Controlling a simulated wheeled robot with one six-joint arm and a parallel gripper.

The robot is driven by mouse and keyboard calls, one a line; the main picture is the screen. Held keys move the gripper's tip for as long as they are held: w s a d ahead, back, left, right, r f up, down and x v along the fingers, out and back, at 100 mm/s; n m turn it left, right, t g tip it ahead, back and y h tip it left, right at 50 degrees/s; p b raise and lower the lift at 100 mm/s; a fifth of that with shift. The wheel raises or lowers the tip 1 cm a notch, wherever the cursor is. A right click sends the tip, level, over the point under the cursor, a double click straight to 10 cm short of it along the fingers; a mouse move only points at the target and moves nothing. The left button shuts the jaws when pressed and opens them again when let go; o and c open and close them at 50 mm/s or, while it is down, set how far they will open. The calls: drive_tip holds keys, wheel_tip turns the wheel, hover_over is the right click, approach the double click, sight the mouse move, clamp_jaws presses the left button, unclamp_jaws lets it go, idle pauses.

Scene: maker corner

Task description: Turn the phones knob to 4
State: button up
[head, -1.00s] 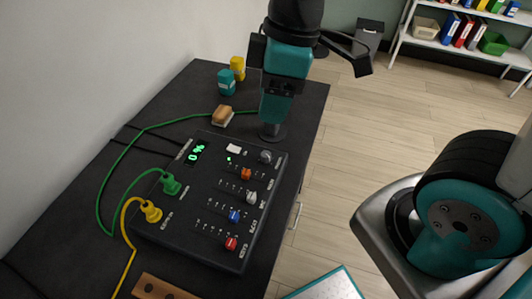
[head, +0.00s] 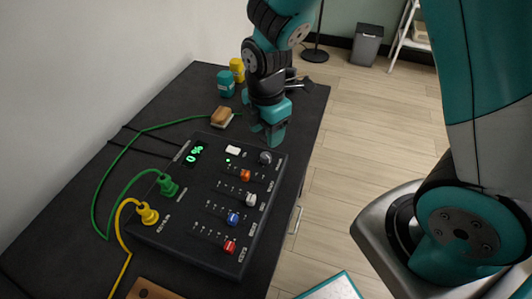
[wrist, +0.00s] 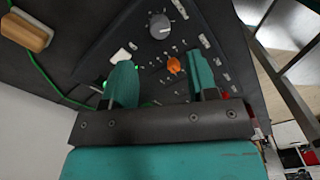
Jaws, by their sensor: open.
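The black control box (head: 170,232) lies on the dark bench, with a green display reading 0 %. A grey knob (head: 265,157) sits at its far right corner; its label is too small to read, so I cannot confirm it is the phones knob. The same grey knob (wrist: 160,26) shows near the top of the wrist view, with its pointer line and a ring of marks. My gripper (wrist: 162,80) is open and empty, its teal fingers apart over the box. The orange knob (wrist: 174,65) shows between and beyond the fingers. In the head view my gripper (head: 274,134) is just beyond the grey knob.
White (head: 251,199), blue (head: 233,218) and red (head: 230,246) knobs line the box's right side. Green (head: 168,186) and yellow (head: 148,214) plugs with cables are at its left. A wooden-backed brush (head: 222,116) and teal (head: 226,82) and yellow (head: 237,68) containers stand behind.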

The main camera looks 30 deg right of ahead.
sight(266, 155)
wheel_tip(266, 155, down, 8)
drive_tip(key=shift+r, duration=0.1)
drive_tip(key=c, duration=0.9)
